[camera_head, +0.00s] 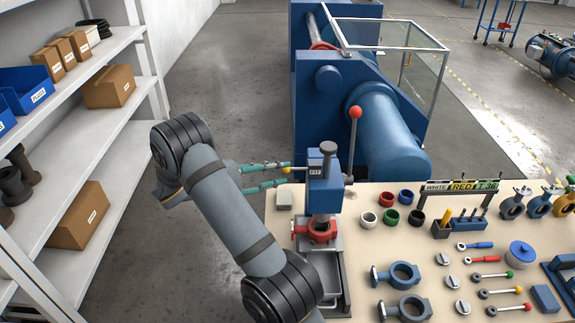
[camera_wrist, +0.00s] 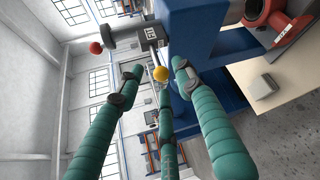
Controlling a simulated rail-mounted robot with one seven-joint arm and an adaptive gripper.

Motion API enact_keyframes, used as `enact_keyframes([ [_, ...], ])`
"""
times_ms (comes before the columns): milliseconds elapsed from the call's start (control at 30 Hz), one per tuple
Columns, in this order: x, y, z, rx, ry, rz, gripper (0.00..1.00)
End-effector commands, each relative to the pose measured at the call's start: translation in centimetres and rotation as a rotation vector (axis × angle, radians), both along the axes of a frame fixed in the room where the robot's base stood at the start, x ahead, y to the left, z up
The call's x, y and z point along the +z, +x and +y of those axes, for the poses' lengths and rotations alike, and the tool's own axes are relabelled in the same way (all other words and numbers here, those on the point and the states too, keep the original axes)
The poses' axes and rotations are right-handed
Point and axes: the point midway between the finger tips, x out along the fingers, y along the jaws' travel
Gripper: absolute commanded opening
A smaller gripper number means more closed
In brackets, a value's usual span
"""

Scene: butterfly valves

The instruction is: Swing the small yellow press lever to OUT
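The small yellow press lever (camera_head: 287,170) sticks out from the left side of the blue press head (camera_head: 325,188). In the wrist view its yellow ball (camera_wrist: 161,73) shows between my fingertips, with a thin rod behind it. A small label plate (camera_wrist: 152,33) is on the press head; I cannot read it surely. My gripper (camera_head: 288,173) comes from the left, with its teal fingers spread above and below the lever end. In the wrist view my gripper (camera_wrist: 156,70) is open around the ball, with gaps visible beside it; contact with the third finger below cannot be told.
The press's tall red-knobbed handle (camera_head: 355,112) rises behind the head. A red valve body (camera_head: 316,230) sits under the press. The bench (camera_head: 365,270) holds rings, tools and valve parts to the right. Shelves (camera_head: 110,150) with boxes stand left. The floor left of the press is clear.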

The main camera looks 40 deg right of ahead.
Motion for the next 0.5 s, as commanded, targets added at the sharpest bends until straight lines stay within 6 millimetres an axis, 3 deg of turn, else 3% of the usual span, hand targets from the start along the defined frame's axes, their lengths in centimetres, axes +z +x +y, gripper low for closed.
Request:
enact_keyframes([
  [200, -0.5, -0.5, -2.9, 0.0, 0.0, 0.001, 0.36],
  [500, -0.9, -0.6, -3.7, 0.001, 0.0, 0.0, 0.36],
])
